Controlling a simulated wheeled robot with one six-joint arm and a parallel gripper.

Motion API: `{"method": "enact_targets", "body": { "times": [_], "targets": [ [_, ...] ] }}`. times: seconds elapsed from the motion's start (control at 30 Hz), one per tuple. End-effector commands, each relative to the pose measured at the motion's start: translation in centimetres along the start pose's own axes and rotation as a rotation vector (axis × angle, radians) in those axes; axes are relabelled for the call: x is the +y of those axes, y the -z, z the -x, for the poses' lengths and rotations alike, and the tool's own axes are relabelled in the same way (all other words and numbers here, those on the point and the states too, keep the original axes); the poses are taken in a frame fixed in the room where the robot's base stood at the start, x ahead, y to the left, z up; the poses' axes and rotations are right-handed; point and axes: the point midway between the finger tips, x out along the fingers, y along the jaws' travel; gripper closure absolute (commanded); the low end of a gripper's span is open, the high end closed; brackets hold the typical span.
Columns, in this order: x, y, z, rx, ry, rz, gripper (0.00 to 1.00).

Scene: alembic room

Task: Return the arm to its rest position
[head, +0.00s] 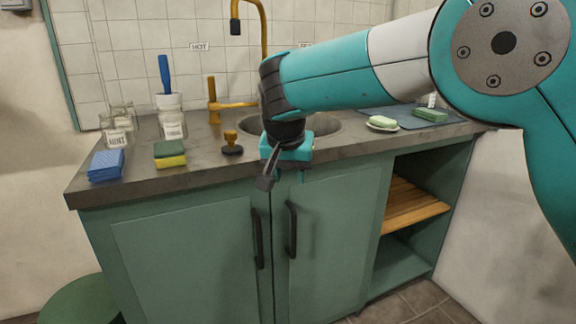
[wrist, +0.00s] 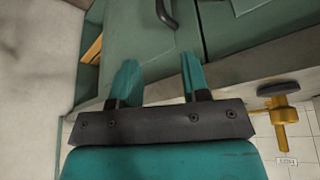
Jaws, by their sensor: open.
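My arm reaches in from the right in the head view, across the sink and counter. My gripper (head: 278,172) hangs at the counter's front edge, in front of the cabinet doors. In the wrist view my gripper (wrist: 158,78) has its two teal fingers spread apart, with nothing between them. A dark cabinet handle (wrist: 166,14) shows beyond the fingers there. The fingertips are small and partly dark in the head view.
The counter (head: 205,158) holds a blue sponge stack (head: 106,165), green-yellow sponges (head: 170,154), a wooden-handled stopper (head: 231,143), glass jars (head: 117,126) and a soap dish (head: 382,123). A brass faucet (head: 265,32) rises behind my arm. An open shelf (head: 412,204) is at right.

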Motion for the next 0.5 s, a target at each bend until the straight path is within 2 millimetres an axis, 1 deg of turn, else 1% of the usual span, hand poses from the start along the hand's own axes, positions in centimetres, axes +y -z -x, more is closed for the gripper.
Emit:
{"method": "enact_targets", "body": {
  "times": [0.07, 0.17, 0.2, 0.27, 0.3, 0.37, 0.4, 0.47, 0.5],
  "targets": [
    [1.6, -0.2, 0.9, -0.016, 0.012, 0.038, 0.58],
    [4.6, -1.5, 2.5, -0.052, 0.046, 0.126, 0.58],
    [6.0, -2.4, 3.2, -0.071, 0.066, 0.172, 0.58],
    [8.3, -4.1, 4.4, -0.1, 0.1, 0.239, 0.58],
    [9.7, -5.5, 5.0, -0.12, 0.124, 0.284, 0.58],
    [11.6, -7.7, 6.1, -0.147, 0.166, 0.348, 0.58],
    [12.9, -9.4, 6.8, -0.165, 0.195, 0.39, 0.58],
    [14.6, -12.1, 7.6, -0.19, 0.239, 0.446, 0.58],
    [15.5, -13.8, 8.2, -0.203, 0.271, 0.482, 0.58]
  ]
}}
